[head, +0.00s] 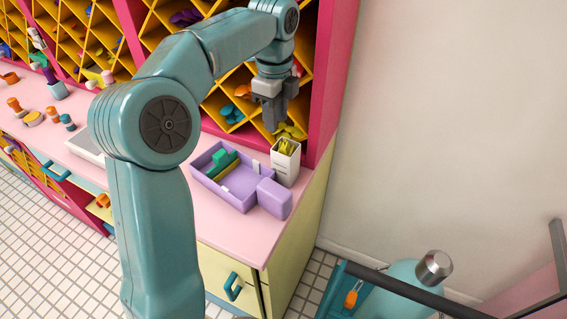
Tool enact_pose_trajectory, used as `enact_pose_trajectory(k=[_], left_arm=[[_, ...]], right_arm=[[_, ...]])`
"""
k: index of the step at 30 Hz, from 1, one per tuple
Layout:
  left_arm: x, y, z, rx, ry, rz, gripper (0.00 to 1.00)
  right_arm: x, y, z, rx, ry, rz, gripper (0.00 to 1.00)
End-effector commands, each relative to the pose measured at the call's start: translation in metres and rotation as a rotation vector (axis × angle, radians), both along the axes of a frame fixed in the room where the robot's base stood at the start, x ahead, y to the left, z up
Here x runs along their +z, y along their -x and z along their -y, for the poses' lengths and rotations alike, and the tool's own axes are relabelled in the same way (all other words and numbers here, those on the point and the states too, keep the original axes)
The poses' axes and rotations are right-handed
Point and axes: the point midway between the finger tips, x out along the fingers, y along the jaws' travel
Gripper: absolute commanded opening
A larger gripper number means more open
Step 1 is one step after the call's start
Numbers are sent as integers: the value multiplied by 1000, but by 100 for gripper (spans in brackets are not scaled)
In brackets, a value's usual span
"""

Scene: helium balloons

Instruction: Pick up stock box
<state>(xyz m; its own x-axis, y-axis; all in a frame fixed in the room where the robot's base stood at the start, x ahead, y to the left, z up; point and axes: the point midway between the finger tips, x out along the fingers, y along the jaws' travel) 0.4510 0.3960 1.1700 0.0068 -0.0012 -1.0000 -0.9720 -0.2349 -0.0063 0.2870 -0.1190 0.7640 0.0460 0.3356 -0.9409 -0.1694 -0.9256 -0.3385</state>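A small open-topped white box (285,166) with yellow-green pieces inside stands upright near the right end of the pink counter (222,228). It may be the stock box; I cannot read its label. My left gripper (274,122) points down above and slightly left of this box, apart from it. Its dark fingers overlap from this angle, so their opening cannot be judged. I see nothing held in it. My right gripper is out of view.
A purple tray (238,204) with green and yellow items sits left of the white box, a lilac block (274,198) at its corner. Yellow diamond shelves (167,25) rise behind, with a pink side panel (334,75). A teal gas cylinder (405,285) stands lower right.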

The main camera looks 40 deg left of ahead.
Motion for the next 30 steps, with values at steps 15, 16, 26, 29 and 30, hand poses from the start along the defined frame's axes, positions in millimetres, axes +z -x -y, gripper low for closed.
enact_pose_trajectory(k=[15, 16, 26, 29, 30], left_arm=[[-83, 1, -1, 0, 1, -4, 33], [-86, 0, -1, 0, 2, -5, 33], [-130, -8, -3, -1, 1, -3, 33], [-131, -8, -3, -1, 0, -2, 33], [-131, -8, -3, -1, 0, -2, 33]], right_arm=[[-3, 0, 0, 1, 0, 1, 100], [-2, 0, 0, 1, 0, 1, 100], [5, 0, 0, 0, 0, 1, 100], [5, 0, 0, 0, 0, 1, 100], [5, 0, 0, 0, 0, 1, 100]])
